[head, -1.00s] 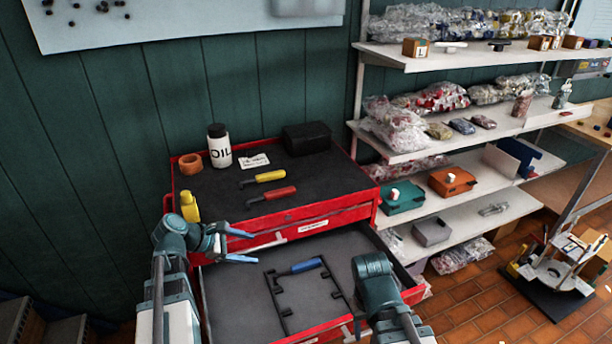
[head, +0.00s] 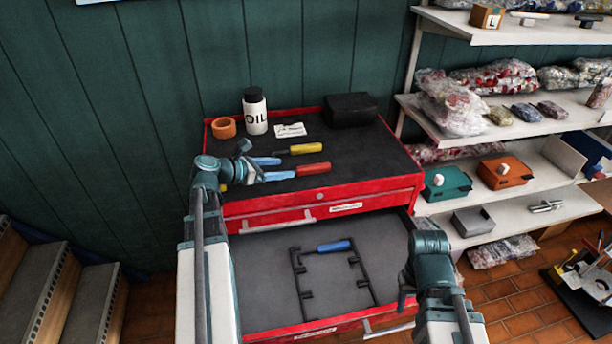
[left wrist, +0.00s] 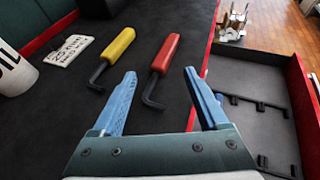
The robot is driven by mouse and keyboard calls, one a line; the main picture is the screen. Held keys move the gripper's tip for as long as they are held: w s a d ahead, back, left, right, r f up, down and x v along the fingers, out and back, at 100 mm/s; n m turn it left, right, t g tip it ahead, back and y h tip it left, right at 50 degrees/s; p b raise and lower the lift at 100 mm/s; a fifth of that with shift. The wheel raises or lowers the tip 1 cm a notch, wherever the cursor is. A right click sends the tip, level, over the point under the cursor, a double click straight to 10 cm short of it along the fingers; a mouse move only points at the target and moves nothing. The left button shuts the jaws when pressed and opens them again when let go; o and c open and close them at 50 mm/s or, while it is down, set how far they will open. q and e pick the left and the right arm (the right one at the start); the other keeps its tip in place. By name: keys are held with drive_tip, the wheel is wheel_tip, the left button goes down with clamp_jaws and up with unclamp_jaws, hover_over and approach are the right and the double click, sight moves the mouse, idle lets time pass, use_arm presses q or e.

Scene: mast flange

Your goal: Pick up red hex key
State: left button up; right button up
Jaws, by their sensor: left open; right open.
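The red hex key (head: 312,169) lies on the black top of the red tool chest, in front of the yellow hex key (head: 304,149). In the left wrist view the red hex key (left wrist: 165,56) lies ahead of the fingers, its bent black end between and just beyond the fingertips. My left gripper (head: 280,168) is open and empty, its blue fingers pointing at the red key from the left; it also shows in the left wrist view (left wrist: 161,76). My right arm is at the drawer's right side; its gripper's fingers cannot be made out.
An open drawer (head: 265,265) below holds a black rack with a blue-handled hex key (head: 332,246). An oil bottle (head: 255,111), an orange ring (head: 223,127), a card (head: 290,130) and a black box (head: 351,110) stand behind. Shelves (head: 560,205) stand at right.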

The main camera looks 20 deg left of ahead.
sight(301, 168)
use_arm(q)
drive_tip(key=shift+x, duration=1.05)
drive_tip(key=shift+w+d+f+b, duration=0.15)
drive_tip(key=shift+w+f+b, duration=0.05)
drive_tip(key=shift+b, duration=0.25)
drive_tip(key=b+x, duration=0.2)
drive_tip(key=x, duration=0.2)
drive_tip(key=shift+w+d+f, duration=0.1)
drive_tip(key=shift+w+f, duration=0.15)
drive_tip(key=shift+f, duration=0.05)
clamp_jaws()
